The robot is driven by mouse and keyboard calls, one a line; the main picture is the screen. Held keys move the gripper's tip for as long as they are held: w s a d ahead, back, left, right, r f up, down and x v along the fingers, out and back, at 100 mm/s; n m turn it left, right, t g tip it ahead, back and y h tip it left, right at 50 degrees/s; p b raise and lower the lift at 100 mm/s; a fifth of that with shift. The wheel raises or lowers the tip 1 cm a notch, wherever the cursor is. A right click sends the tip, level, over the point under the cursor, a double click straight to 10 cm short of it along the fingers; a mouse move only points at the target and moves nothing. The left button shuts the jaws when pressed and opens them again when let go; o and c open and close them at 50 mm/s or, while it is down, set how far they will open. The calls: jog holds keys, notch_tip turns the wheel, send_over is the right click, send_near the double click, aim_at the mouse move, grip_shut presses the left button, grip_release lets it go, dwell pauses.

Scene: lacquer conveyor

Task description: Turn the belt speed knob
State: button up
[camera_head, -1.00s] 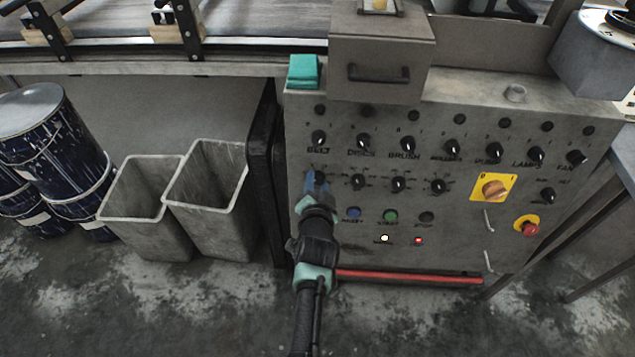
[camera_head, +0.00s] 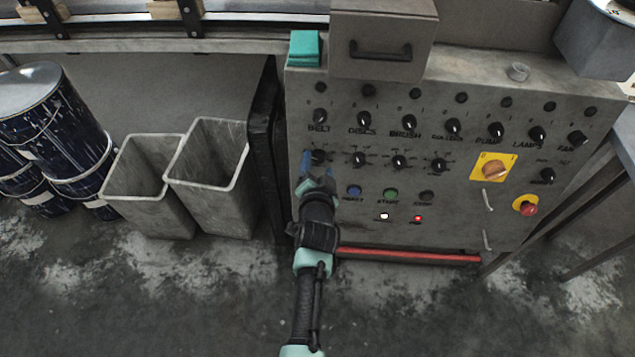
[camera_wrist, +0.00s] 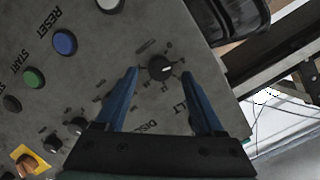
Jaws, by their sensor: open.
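The control panel (camera_head: 458,205) has a row of knobs marked BELT, DISCS and BRUSH, with a second row below. The black knob (camera_head: 319,155) at the left end of the second row, under the BELT label, is right at my gripper (camera_head: 316,169). In the wrist view this knob (camera_wrist: 161,68) has a white pointer line and sits between the spread blue fingertips of my gripper (camera_wrist: 160,72). The fingers are open, with a gap on both sides of the knob. Its own label is too small to read.
Blue RESET (camera_head: 354,191) and green START (camera_head: 391,195) buttons sit right of my gripper. A yellow-backed rotary switch (camera_head: 494,168) and a red button (camera_head: 529,209) are farther right. A red bar (camera_head: 410,256) runs along the panel's bottom. Grey bins (camera_head: 213,205) stand left.

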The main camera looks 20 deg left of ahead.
jog(key=p+v, duration=0.3)
jog(key=v, duration=0.8)
jog(key=shift+s+d+r, duration=0.1)
jog(key=w+d+r+n+t, duration=0.1)
jog(key=w+d+r+t, duration=0.1)
jog(key=r, duration=0.9)
jog(key=w+d+r+n+t, duration=0.1)
jog(key=w+d+r+t, duration=0.1)
jog(key=r, duration=0.9)
jog(key=w+d+r+n+t, duration=0.1)
jog(key=w+r+t, duration=0.2)
jog(key=r, duration=0.8)
jog(key=s+d+r+t+h, duration=0.25)
jog(key=s+r, duration=0.35)
jog(key=r, duration=0.5)
jog(key=s+d+r+n+t+h, duration=0.15)
jog(key=s+d+r, duration=0.35)
jog(key=r, duration=0.5)
jog(key=s+d+r+t+h, duration=0.1)
jog(key=s+d+r+t, duration=0.15)
jog(key=s+r, duration=0.65)
jog(key=w+r+p, duration=0.3)
jog(key=r+p, duration=1.3)
jog(key=r, duration=0.1)
jog(key=shift+a+t+p, duration=0.3)
jog(key=shift+t, duration=0.05)
